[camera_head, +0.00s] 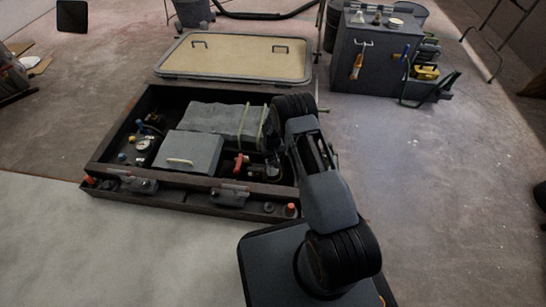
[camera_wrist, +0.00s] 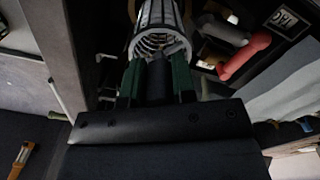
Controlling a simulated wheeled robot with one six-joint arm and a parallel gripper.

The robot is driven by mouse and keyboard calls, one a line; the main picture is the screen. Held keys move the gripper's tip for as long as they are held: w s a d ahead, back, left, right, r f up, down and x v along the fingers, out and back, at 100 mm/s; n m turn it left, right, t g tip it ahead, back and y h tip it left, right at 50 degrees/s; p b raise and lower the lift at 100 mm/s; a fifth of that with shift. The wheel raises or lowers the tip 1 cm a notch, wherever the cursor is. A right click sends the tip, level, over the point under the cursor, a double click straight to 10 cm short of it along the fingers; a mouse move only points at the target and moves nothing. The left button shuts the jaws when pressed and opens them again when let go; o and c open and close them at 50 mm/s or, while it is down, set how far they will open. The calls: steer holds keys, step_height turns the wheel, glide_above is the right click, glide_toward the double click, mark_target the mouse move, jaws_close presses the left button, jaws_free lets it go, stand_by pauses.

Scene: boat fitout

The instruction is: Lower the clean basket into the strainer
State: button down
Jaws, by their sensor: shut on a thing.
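In the wrist view the basket (camera_wrist: 157,22) is a pale, slatted cylinder, with its open ringed end towards me. My gripper (camera_wrist: 158,72) has green fingers closed at that end, on what looks like the basket's handle; the exact grip is dark. In the head view my arm hides the gripper and basket, at the right end of the open bilge box (camera_head: 97,168). I cannot make out the strainer body clearly in either view. A red valve lever (camera_head: 240,164) is close to the left of my arm; it also shows in the wrist view (camera_wrist: 245,55).
A wrapped grey block (camera_head: 212,118), a grey box with a handle (camera_head: 187,153) and a gauge (camera_head: 144,145) fill the bilge box. A tan hatch lid (camera_head: 235,58) lies behind it. A grey cabinet (camera_head: 378,68) stands at back right. The floor on the right is clear.

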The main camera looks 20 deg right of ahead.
mark_target(272, 170)
steer(key=shift+f, duration=0.1)
steer(key=shift+f+b, duration=1.25)
steer(key=shift+f, duration=0.1)
steer(key=shift+f+b, duration=0.6)
steer(key=shift+f, duration=3.7)
steer(key=c, duration=0.8)
jaws_free()
steer(key=shift+c, duration=0.2)
steer(key=shift+r, duration=0.1)
step_height(272, 170, up, 14)
steer(key=p, duration=0.6)
